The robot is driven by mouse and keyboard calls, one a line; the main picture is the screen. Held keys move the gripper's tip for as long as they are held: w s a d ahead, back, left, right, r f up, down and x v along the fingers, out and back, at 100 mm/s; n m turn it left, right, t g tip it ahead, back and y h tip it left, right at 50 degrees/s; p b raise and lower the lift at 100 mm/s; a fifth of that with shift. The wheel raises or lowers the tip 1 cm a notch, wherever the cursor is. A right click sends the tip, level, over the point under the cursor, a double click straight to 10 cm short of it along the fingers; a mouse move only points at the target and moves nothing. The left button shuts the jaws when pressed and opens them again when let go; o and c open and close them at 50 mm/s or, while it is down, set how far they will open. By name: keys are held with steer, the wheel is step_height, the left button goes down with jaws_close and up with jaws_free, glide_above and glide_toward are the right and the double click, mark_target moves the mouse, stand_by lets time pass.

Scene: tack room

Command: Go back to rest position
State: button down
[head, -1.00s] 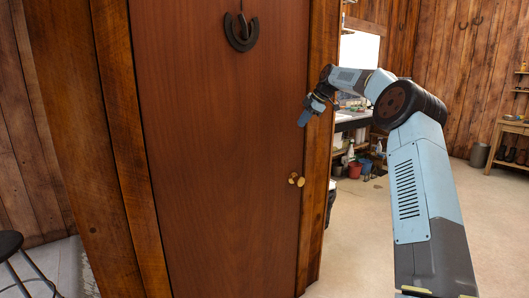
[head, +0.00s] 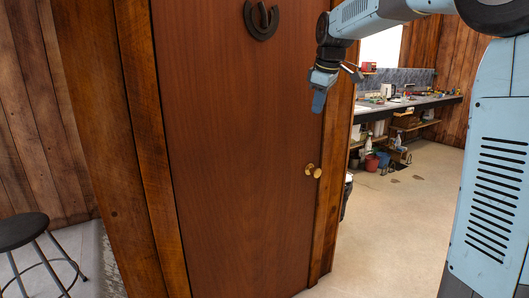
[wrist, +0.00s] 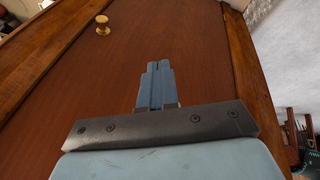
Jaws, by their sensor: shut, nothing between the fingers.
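My gripper (head: 318,101) is shut and empty in the head view. It hangs in front of the upper right part of a brown wooden door, with its fingers pointing down. In the wrist view my gripper (wrist: 154,66) shows its two blue fingers together over the door panel. The wooden door (head: 235,170) is closed in its frame. Its brass knob (head: 313,171) is below the gripper and apart from it. The knob also shows at the upper left of the wrist view (wrist: 102,25).
A horseshoe (head: 261,20) hangs on the door. A black stool (head: 22,232) stands at the lower left. A long workbench (head: 408,103) with several items runs along the back right, with buckets (head: 373,162) below it. The pale floor (head: 405,225) at right is largely clear.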

steer(key=s+d+f+m, duration=0.2)
steer(key=s+f+m, duration=0.2)
steer(key=s, duration=0.7)
steer(key=s+d+f+m+t, duration=0.1)
steer(key=s+d+f+m, duration=0.2)
steer(key=s, duration=0.9)
steer(key=s+d+f+m+h, duration=0.1)
steer(key=s+f+m, duration=0.4)
steer(key=s, duration=0.7)
steer(key=shift+d+t, duration=0.4)
steer(key=shift+d, duration=0.5)
